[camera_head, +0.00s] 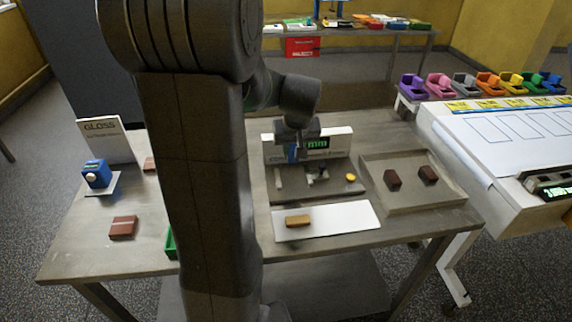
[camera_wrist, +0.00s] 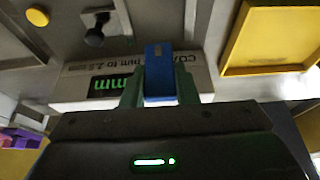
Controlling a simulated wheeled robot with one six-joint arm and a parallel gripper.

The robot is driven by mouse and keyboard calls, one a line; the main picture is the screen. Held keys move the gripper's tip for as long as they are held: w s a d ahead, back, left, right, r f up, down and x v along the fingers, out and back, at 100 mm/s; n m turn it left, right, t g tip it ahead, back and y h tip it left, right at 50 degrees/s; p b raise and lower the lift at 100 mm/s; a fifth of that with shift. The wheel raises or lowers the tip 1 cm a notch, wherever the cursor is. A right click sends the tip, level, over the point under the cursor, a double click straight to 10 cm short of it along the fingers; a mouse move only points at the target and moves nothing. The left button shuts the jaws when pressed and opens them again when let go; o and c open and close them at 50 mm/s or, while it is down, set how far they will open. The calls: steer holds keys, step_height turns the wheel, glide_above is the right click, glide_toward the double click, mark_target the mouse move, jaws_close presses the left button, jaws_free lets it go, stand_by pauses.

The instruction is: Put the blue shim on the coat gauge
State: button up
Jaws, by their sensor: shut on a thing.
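The coat gauge (camera_head: 330,187) stands on the table, a grey base with an upright white panel and a lit green display (camera_head: 317,143). A yellow button (camera_head: 350,177) is on its base. My gripper (camera_head: 298,150) is in front of the panel, above the base. In the wrist view its green fingers are shut on the blue shim (camera_wrist: 159,72), which covers part of the panel's lettering. A dark knob-like part (camera_wrist: 94,36) and the yellow button (camera_wrist: 37,17) show beside the shim. In the head view only a sliver of the shim shows.
A tray (camera_head: 408,203) with two brown pieces is to the right. A white strip (camera_head: 350,220) bearing a tan bar (camera_head: 298,221) lies in front. A gloss sign (camera_head: 106,143) and a blue device (camera_head: 97,173) stand left. A yellow tray (camera_wrist: 270,45) shows in the wrist view.

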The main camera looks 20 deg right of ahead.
mark_target(294, 162)
steer(key=shift+s+f, duration=0.1)
steer(key=shift+f, duration=3.05)
steer(key=shift+f, duration=0.15)
steer(key=o, duration=0.9)
steer(key=shift+o, duration=0.2)
steer(key=shift+r, duration=0.3)
steer(key=v, duration=1.1)
steer(key=shift+s+r, duration=0.25)
steer(key=shift+r, duration=0.05)
